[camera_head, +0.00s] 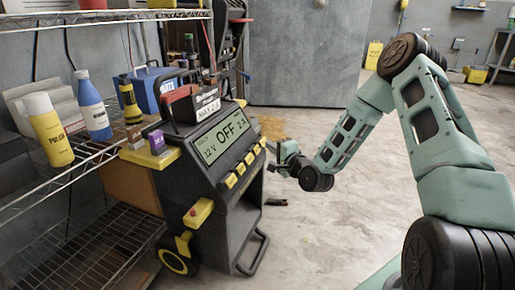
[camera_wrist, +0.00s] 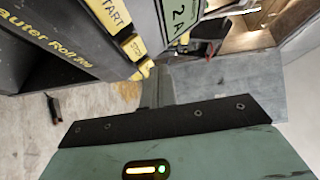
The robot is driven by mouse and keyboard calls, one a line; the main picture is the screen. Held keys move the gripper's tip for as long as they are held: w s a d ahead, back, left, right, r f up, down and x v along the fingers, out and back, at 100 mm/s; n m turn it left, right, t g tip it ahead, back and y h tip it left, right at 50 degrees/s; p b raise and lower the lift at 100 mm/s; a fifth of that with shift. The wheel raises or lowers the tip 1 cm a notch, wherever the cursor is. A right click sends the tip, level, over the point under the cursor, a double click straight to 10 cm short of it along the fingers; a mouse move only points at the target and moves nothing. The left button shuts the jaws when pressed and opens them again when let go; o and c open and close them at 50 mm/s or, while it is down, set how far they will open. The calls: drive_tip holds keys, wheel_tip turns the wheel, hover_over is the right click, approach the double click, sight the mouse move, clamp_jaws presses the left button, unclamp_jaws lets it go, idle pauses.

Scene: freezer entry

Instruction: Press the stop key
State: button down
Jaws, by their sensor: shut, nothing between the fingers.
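A dark battery charger (camera_head: 185,175) stands at the left, its slanted display (camera_head: 222,137) reading "12 V OFF 2 A". A row of yellow keys (camera_head: 240,169) runs along the display's lower edge; their labels are too small to read in the head view. In the wrist view, a yellow START key (camera_wrist: 108,14) is at the top, and the smaller yellow stop key (camera_wrist: 134,47) sits beside it toward the display corner. My gripper (camera_head: 272,167) is shut and empty, just right of the charger's front, close to the key row. Contact with any key cannot be made out.
A wire shelf (camera_head: 95,155) at the left holds a yellow bottle (camera_head: 49,130), a blue bottle (camera_head: 93,105) and boxes. A red-and-black item rests on top of the charger. Open concrete floor (camera_head: 330,215) lies to the right. A small dark object (camera_head: 277,202) lies on the floor.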

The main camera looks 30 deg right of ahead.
drive_tip(key=shift+s+d+r+p, duration=0.65)
drive_tip(key=shift+s+d+r, duration=0.15)
drive_tip(key=shift+s, duration=0.25)
drive_tip(key=shift+a, duration=0.1)
